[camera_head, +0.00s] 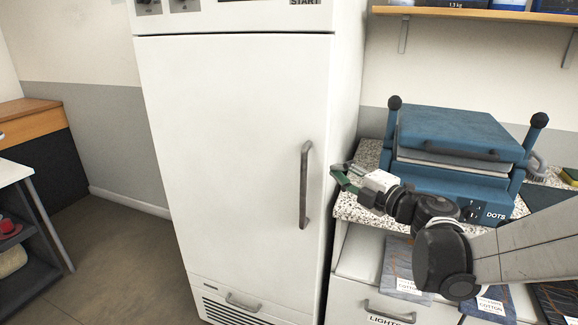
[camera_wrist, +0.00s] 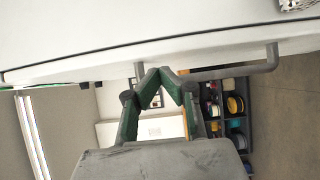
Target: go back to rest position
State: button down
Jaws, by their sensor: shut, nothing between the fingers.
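My gripper (camera_head: 336,172) is at the end of my arm, just right of the tall white cabinet's (camera_head: 225,150) dark vertical handle (camera_head: 305,185) in the head view. Its green fingers are shut with nothing between them. In the wrist view the gripper (camera_wrist: 158,72) shows its fingertips together, close to the cabinet's handle (camera_wrist: 235,72). I cannot tell whether the fingertips touch the handle. The cabinet door looks closed.
A blue press (camera_head: 455,140) stands on the speckled counter (camera_head: 365,210) at right, near my arm. Below are a drawer and dark packets marked COTTON (camera_head: 400,270). A wall shelf (camera_head: 480,14) hangs above. Open floor (camera_head: 110,260) lies left of the cabinet.

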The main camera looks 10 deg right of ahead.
jog(key=s+d+r+m+t+h+p, duration=0.25)
jog(key=d+r+m+h, duration=0.55)
jog(key=r+m+h, duration=0.5)
jog(key=s+a+f+m+g+y+p, duration=0.1)
jog(key=s+a+f+m+g+y, duration=0.1)
jog(key=s+a+f+m+g, duration=0.3)
jog(key=s+a+f+m+g+y, duration=0.3)
jog(key=s+a+f+m+g, duration=0.2)
jog(key=s+f, duration=0.7)
jog(key=s+a+g, duration=0.1)
jog(key=s+a, duration=0.1)
jog(key=s, duration=0.2)
jog(key=shift+a+f+g+p, duration=0.35)
jog(key=shift+p, duration=0.05)
jog(key=c, duration=2.4)
grip_release()
jog(key=shift+w, duration=0.1)
jog(key=shift+c, duration=0.2)
